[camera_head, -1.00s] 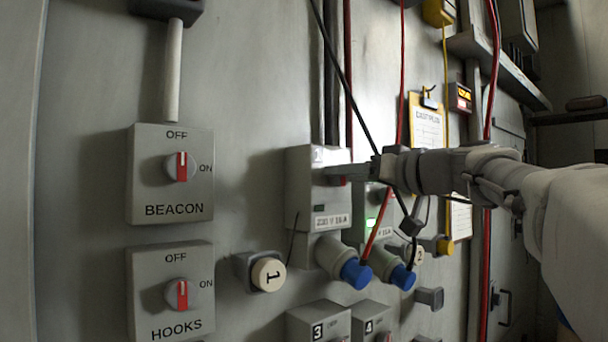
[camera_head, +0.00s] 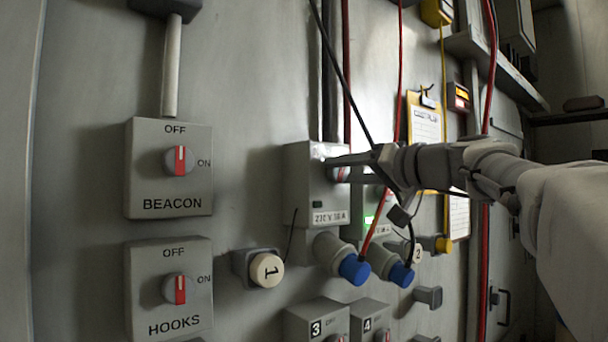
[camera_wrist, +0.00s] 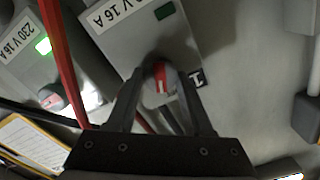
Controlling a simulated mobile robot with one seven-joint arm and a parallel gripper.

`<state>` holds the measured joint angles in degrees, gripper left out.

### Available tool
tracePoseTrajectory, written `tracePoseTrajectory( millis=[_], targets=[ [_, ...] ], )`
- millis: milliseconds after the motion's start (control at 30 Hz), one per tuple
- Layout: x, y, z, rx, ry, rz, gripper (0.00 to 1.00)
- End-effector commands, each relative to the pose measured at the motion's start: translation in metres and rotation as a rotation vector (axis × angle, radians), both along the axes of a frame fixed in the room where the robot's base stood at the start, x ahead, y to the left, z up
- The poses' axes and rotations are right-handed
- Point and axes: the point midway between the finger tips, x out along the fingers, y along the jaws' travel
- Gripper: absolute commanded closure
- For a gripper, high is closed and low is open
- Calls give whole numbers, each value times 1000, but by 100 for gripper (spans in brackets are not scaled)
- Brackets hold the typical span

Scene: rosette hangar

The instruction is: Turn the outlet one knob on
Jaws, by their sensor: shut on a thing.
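The outlet one box (camera_head: 315,195) is a grey wall box labelled 230 V 16 A, with a small dark green, unlit window on its front. Its knob, red and white, shows between my fingers in the wrist view (camera_wrist: 160,84). My gripper (camera_head: 334,166) reaches in from the right and is shut on the knob, with one finger on each side of it. In the wrist view the number 1 plate (camera_wrist: 197,78) is beside the knob. The fingers partly hide the knob in the head view.
The neighbouring outlet (camera_wrist: 40,65) has a lit green window and its own red knob. A red cable (camera_wrist: 62,60) hangs close to my gripper. BEACON (camera_head: 168,170) and HOOKS (camera_head: 168,290) switches are on the left. Outlets 3 (camera_head: 317,322) and 4 are below.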

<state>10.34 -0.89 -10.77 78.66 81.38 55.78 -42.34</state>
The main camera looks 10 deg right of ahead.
Motion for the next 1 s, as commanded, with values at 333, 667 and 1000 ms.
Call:
tracePoseTrajectory(
  millis=[333,667,1000],
  targets=[
    [1,-1,-1,274,184,1,100],
    [1,-1,-1,536,359,1,100],
    [1,-1,-2,787,527,0,100]
  ],
)
